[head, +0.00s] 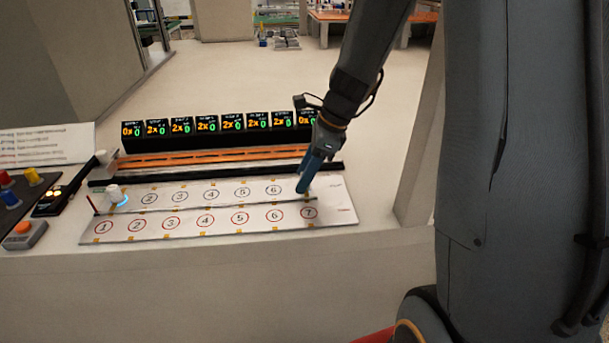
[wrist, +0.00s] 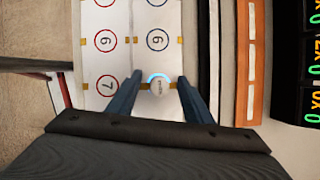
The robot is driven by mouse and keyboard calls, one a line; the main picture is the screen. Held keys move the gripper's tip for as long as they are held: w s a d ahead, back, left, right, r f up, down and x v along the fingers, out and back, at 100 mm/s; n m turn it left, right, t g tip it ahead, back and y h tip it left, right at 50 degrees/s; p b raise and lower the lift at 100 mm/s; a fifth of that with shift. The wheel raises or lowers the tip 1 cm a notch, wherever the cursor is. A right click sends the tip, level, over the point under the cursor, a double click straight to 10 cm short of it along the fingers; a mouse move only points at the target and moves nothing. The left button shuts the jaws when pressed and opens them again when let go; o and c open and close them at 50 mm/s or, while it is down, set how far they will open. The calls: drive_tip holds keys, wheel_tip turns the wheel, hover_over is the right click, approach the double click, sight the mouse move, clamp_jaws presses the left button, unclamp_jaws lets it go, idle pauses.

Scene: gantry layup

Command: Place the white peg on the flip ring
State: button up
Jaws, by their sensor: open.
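A white peg (head: 114,192) stands at the left end of the board's upper row of numbered circles, with a blue glow beside its base. My gripper (head: 302,188) is at the right end of that row, pointing down. In the wrist view, my gripper (wrist: 160,77) is open. A white round-topped piece (wrist: 158,88) with small print lies between its fingers, with a blue glowing arc (wrist: 157,76) at its edge; gaps show on both sides. In the head view the gripper hides this spot. No ring is labelled as the flip ring.
The board (head: 335,213) has blue circles above and red circles below. An orange rail (head: 215,156) and several small displays (head: 207,125) stand behind. Left are a thin red post (head: 93,205), an orange button box (head: 24,235) and coloured knobs (head: 32,176).

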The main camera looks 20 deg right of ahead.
drive_tip(key=b+v, duration=0.1)
drive_tip(key=v, duration=1)
drive_tip(key=shift+r, duration=0.35)
drive_tip(key=shift+d, duration=0.15)
